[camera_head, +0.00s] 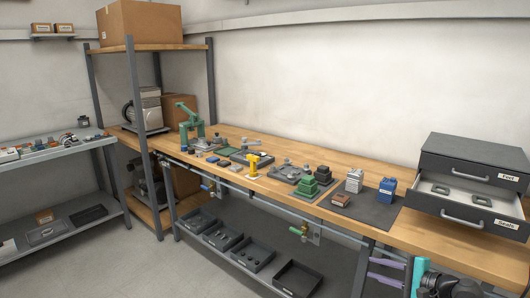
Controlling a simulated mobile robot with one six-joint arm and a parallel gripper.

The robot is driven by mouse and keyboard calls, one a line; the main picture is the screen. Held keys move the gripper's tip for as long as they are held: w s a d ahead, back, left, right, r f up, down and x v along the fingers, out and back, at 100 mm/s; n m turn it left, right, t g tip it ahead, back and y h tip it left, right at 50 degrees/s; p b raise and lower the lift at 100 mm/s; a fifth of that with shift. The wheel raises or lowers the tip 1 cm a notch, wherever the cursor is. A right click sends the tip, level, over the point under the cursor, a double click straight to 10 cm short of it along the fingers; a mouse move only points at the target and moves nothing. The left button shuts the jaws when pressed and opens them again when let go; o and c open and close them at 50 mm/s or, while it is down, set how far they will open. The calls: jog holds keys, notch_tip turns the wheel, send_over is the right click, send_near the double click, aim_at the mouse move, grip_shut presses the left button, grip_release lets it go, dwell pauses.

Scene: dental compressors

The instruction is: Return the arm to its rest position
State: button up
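My arm shows at the lower right edge, with a teal section and a dark joint, partly cut off by the frame. My gripper (386,272) appears there as two purple fingers pointing left. They are apart with nothing seen between them, in front of the workbench's front edge and below its top.
The wooden workbench (340,165) holds a green fixture (187,119), a yellow part (253,164), green blocks (307,187) and a blue block (387,190) on a dark mat. A drawer cabinet (470,160) has an open drawer. Black bins (297,279) sit below. Floor at left is clear.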

jog(key=s+a+f+n+g+y+p, duration=0.1)
jog(key=a+f+g, duration=0.2)
jog(key=a+f, duration=0.5)
jog(key=s+a+f+n+g+p, duration=0.1)
jog(key=s+a+f+g, duration=0.1)
jog(key=a+f, duration=0.55)
jog(key=s+a+f+n+g+p, duration=0.25)
jog(key=s+a+f+g, duration=0.25)
jog(key=s+a+f, duration=0.45)
jog(key=s+a+f+n+g+h, duration=0.3)
jog(key=s+f+n+g+h, duration=0.15)
jog(key=s+f, duration=0.85)
jog(key=s+d+f+n+g+h, duration=0.2)
jog(key=s+d+f+n+h, duration=0.2)
jog(key=s+d+n+h, duration=0.1)
jog(key=s+d+n+p, duration=0.1)
jog(key=s+d, duration=0.1)
jog(key=d, duration=0.1)
jog(key=shift+s+d+n, duration=0.3)
jog(key=shift+s+n, duration=0.1)
jog(key=shift+r, duration=0.1)
